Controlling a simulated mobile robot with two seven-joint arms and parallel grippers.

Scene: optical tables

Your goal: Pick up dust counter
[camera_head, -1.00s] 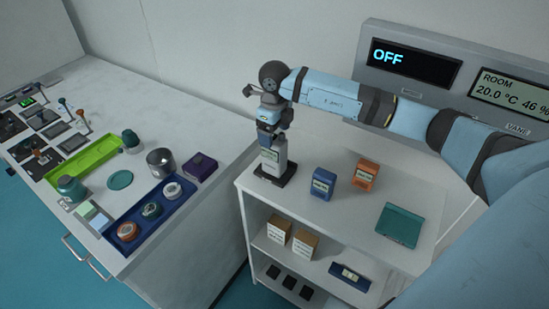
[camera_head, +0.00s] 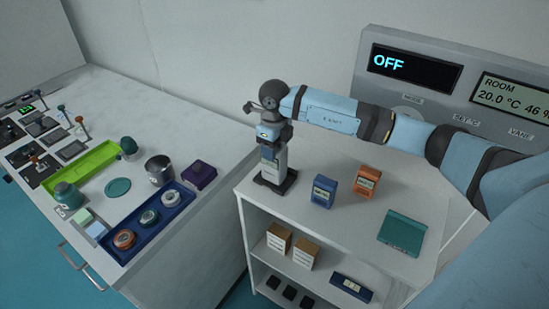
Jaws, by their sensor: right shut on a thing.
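The dust counter appears to be the pale grey upright device (camera_head: 272,168) at the back left corner of the white shelf unit's top. It stands upright on a dark base or stand (camera_head: 275,184). My right gripper (camera_head: 270,150) comes down from above and is shut on the upper part of this device. The fingers hide part of its top. I cannot tell whether there is any gap under the device. My left gripper is out of view.
A blue device (camera_head: 323,191), an orange device (camera_head: 366,183) and a teal case (camera_head: 402,232) share the shelf top (camera_head: 345,225). A wall panel (camera_head: 410,68) stands behind my right arm. The left bench holds a blue tray (camera_head: 128,259), a metal cup (camera_head: 159,170) and a purple box (camera_head: 199,175).

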